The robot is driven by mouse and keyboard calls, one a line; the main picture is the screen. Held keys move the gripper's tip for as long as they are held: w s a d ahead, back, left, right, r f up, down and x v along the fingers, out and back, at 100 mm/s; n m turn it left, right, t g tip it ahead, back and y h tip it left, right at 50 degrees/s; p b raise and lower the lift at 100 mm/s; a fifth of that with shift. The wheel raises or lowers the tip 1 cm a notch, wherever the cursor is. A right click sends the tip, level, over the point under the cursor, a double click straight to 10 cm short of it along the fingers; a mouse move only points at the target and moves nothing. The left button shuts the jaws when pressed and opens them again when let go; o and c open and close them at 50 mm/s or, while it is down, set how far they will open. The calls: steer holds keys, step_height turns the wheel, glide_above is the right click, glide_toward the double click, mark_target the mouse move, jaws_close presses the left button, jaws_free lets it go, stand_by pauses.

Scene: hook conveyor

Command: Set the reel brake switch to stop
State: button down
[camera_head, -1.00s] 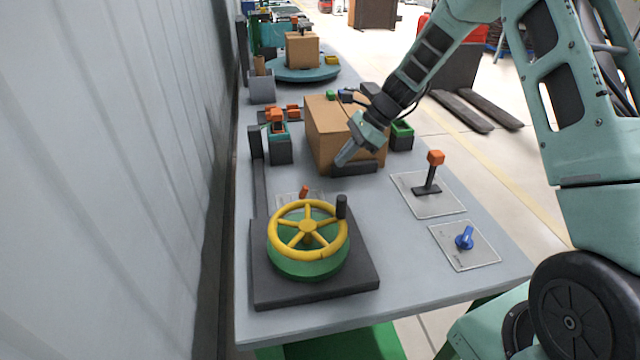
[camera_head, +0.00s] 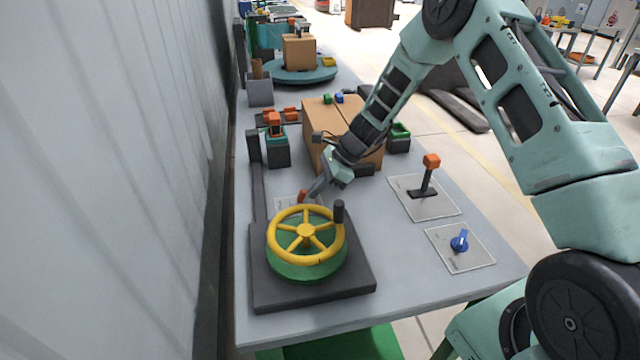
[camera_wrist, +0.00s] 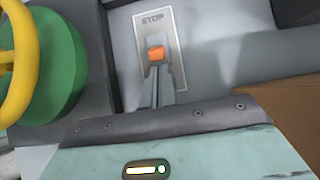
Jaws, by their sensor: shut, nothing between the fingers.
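The reel brake switch is a small orange-tipped lever (camera_head: 302,195) on a pale plate (camera_head: 284,203), just behind the yellow-rimmed handwheel. In the wrist view the orange tip (camera_wrist: 156,54) stands over the plate (camera_wrist: 175,40), whose far end reads STOP. My gripper (camera_head: 313,192) is shut and empty, with its fingertips low beside the lever, on its right in the head view. In the wrist view the closed fingers (camera_wrist: 155,75) lie right at the near side of the orange tip and hide the plate's near end. I cannot tell whether they touch it.
The yellow and green handwheel (camera_head: 306,240) with a dark upright handle (camera_head: 339,211) stands close in front. A cardboard box (camera_head: 318,125) is behind my gripper. An orange-knobbed lever (camera_head: 431,162) and a blue knob (camera_head: 459,240) are at the right. The table between is clear.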

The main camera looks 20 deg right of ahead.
steer(key=shift+a+r, duration=0.1)
steer(key=shift+r, duration=0.1)
steer(key=shift+r+p, duration=0.1)
steer(key=shift+p, duration=0.45)
steer(key=shift+h, duration=0.4)
steer(key=shift+a+r+h+p, duration=0.15)
steer(key=shift+a+h+p, duration=0.15)
steer(key=shift+p, duration=0.65)
